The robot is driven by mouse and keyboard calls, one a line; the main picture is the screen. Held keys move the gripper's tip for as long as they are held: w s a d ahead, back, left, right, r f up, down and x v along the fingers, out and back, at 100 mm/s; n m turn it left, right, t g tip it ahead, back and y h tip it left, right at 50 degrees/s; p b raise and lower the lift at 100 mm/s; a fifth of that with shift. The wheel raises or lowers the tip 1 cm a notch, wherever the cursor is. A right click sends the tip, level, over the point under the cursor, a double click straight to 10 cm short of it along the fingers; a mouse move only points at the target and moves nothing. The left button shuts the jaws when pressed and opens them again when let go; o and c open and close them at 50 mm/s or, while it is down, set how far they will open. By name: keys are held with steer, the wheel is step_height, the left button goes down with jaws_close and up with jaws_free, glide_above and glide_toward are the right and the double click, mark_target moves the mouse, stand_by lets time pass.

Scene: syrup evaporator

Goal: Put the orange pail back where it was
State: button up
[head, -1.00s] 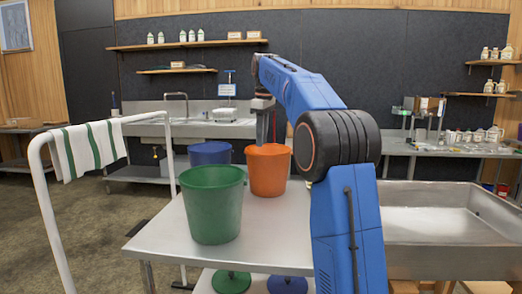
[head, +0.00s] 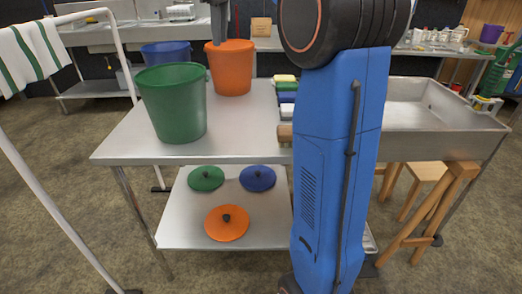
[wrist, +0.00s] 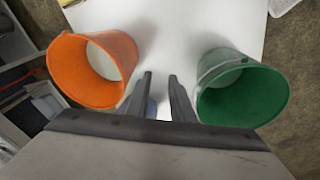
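The orange pail (head: 232,72) stands upright on the steel table (head: 245,135), towards its far edge. The green pail (head: 172,105) stands nearer and to its left. A blue pail (head: 165,50) shows behind the green one, partly hidden by it. In the head view my gripper (head: 220,22) is at the orange pail's far side, above its rim; its fingertips are hidden there. In the wrist view my gripper (wrist: 160,78) has its two fingers apart, between the orange pail (wrist: 100,75) at left and the green pail (wrist: 235,85) at right, touching neither. Something blue shows between the fingers.
Green (head: 206,178), blue (head: 257,178) and orange (head: 227,222) lids lie on the lower shelf. A steel pan (head: 430,112) and wooden stool (head: 425,195) are at right; a white rail with a striped towel (head: 28,55) is at left.

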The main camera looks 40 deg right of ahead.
steer(key=s+a+f+m, duration=0.1)
steer(key=s+a+f, duration=0.25)
steer(key=s, duration=0.35)
steer(key=s+a+f+m+t, duration=0.1)
steer(key=s+a+f, duration=0.1)
steer(key=s+f, duration=0.3)
steer(key=s+a+f+m, duration=0.1)
steer(key=s+a+f, duration=0.15)
steer(key=s, duration=0.55)
steer(key=s+a+f+m, duration=0.1)
steer(key=s+f, duration=0.7)
steer(key=f, duration=0.1)
steer(key=s+a+f+m+t, duration=0.1)
steer(key=s+f+m, duration=0.1)
steer(key=s+f, duration=0.7)
steer(key=shift+a+f+m+t, duration=0.3)
steer(key=shift+a+f, duration=0.05)
steer(key=shift+f, duration=0.25)
steer(key=shift+s, duration=0.1)
